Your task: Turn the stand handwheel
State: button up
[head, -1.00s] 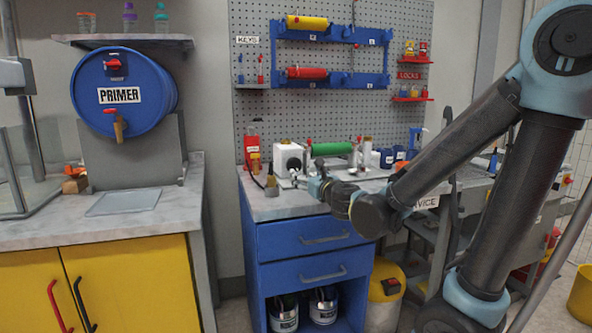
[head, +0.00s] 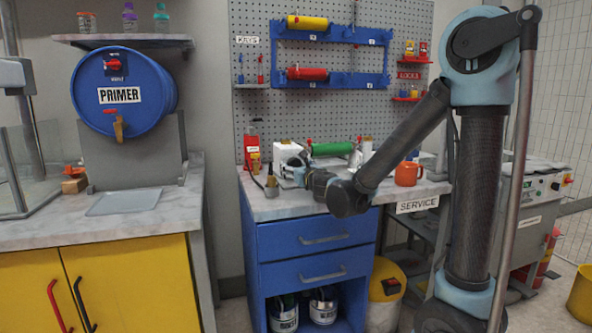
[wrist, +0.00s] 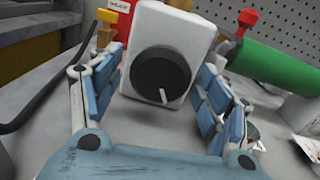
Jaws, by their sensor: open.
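A white block-shaped stand (wrist: 191,30) with a round black knob-like wheel (wrist: 160,75) on its front, marked by a pale line low on its face, fills the middle of the wrist view. I take this wheel to be the stand handwheel. My gripper (wrist: 162,62) is open, with one blue-padded finger on each side of the wheel; whether they touch it I cannot tell. In the head view the white stand (head: 285,151) is on the grey worktop, and my gripper (head: 290,168) is in front of it, largely hiding the wheel.
A green roller (head: 332,149) with a red knob lies close right of the stand. An orange mug (head: 407,174) is on the worktop's right part. Blue drawers (head: 318,250) are below.

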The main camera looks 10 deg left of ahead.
jog(key=c, duration=1.1)
jog(key=shift+o, duration=0.2)
jog(key=shift+w+m, duration=0.1)
jog(key=shift+m, duration=2.2)
jog(key=o, duration=1.1)
jog(key=shift+c, duration=0.2)
